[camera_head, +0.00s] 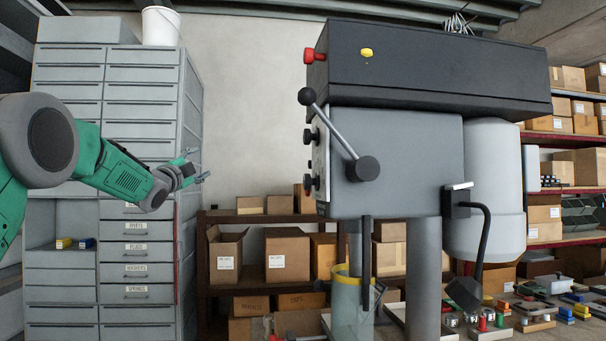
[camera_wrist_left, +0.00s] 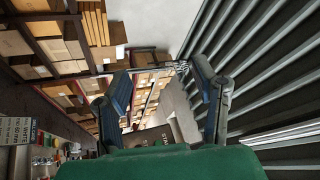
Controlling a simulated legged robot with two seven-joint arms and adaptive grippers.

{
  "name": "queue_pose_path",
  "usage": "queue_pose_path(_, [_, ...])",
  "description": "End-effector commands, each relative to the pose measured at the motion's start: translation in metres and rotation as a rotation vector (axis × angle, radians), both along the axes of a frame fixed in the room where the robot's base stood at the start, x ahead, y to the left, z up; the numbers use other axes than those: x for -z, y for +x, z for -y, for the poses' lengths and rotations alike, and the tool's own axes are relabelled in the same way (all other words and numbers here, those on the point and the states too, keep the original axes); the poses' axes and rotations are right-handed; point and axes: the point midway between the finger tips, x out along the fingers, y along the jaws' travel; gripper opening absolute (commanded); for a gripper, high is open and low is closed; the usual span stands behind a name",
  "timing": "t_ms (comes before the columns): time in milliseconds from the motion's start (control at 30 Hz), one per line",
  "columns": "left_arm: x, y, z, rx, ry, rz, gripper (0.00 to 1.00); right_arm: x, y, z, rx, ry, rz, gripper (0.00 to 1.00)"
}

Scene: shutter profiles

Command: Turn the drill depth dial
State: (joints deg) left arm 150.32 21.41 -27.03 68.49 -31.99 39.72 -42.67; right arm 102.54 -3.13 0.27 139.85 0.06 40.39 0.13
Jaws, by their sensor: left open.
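The grey drill press (camera_head: 400,165) with a black top housing stands right of centre in the head view. Several black knobs sit on its left-facing front, including an upper knob (camera_head: 311,136) and a lower knob (camera_head: 308,183). I cannot tell which one is the depth dial. A feed lever with a black ball end (camera_head: 307,96) crosses the side. My left gripper (camera_head: 198,167) is open and empty, well left of the knobs and touching nothing. In the left wrist view its two blue-grey fingers (camera_wrist_left: 160,85) are spread, with no drill part recognisable between them. My right gripper is not in view.
A tall grey drawer cabinet (camera_head: 140,75) stands behind my left arm, with a white bucket (camera_head: 161,26) on top. A shelf with cardboard boxes (camera_head: 287,255) is behind the drill. A clear yellow-rimmed guard (camera_head: 347,290) hangs below the drill head. Open space lies between gripper and knobs.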

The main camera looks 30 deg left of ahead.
Motion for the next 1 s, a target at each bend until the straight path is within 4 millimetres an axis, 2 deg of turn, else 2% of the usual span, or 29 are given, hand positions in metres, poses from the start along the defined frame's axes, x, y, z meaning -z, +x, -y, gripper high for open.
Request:
queue_pose_path(33, [0.016, -0.002, -0.027, -0.073, -0.171, -0.042, 0.53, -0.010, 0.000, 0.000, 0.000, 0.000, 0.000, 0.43])
queue_pose_path(100, [0.051, -0.006, -0.051, -0.147, -0.420, -0.119, 0.53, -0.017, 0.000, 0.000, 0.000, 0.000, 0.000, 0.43])
queue_pose_path(167, [0.085, -0.009, -0.057, -0.180, -0.634, -0.198, 0.53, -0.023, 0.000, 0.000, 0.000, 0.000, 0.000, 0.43])
queue_pose_path(200, [0.107, -0.011, -0.053, -0.185, -0.778, -0.255, 0.53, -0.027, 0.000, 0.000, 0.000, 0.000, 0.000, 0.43])
queue_pose_path(267, [0.138, -0.013, -0.037, -0.168, -0.994, -0.348, 0.53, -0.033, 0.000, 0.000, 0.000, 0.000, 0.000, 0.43])
queue_pose_path(333, [0.165, -0.016, -0.004, -0.106, -1.239, -0.465, 0.53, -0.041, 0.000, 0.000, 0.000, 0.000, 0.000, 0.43])
queue_pose_path(367, [0.173, -0.016, 0.015, -0.064, -1.340, -0.515, 0.53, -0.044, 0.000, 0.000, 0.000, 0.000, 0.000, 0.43])
queue_pose_path(400, [0.178, -0.018, 0.041, 0.004, -1.471, -0.584, 0.53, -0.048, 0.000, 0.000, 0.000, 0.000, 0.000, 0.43])
queue_pose_path(467, [0.175, -0.022, 0.084, 0.134, -1.653, -0.682, 0.53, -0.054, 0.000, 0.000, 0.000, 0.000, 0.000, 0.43])
queue_pose_path(500, [0.167, -0.025, 0.112, 0.234, -1.759, -0.744, 0.53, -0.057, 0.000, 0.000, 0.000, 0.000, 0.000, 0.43])
queue_pose_path(567, [0.148, -0.032, 0.148, 0.397, -1.894, -0.822, 0.53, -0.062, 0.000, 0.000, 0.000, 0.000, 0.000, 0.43])
queue_pose_path(600, [0.132, -0.038, 0.168, 0.509, -1.963, -0.865, 0.53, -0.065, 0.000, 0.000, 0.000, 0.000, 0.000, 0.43])
queue_pose_path(700, [0.093, -0.052, 0.201, 0.755, -2.081, -0.938, 0.53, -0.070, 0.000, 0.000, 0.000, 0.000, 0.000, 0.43])
queue_pose_path(833, [0.061, -0.066, 0.217, 0.957, -2.142, -0.980, 0.53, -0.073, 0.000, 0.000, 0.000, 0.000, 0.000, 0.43])
queue_pose_path(1000, [0.053, -0.064, 0.228, 1.012, -2.155, -0.992, 0.53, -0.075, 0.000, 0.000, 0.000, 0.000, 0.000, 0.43])
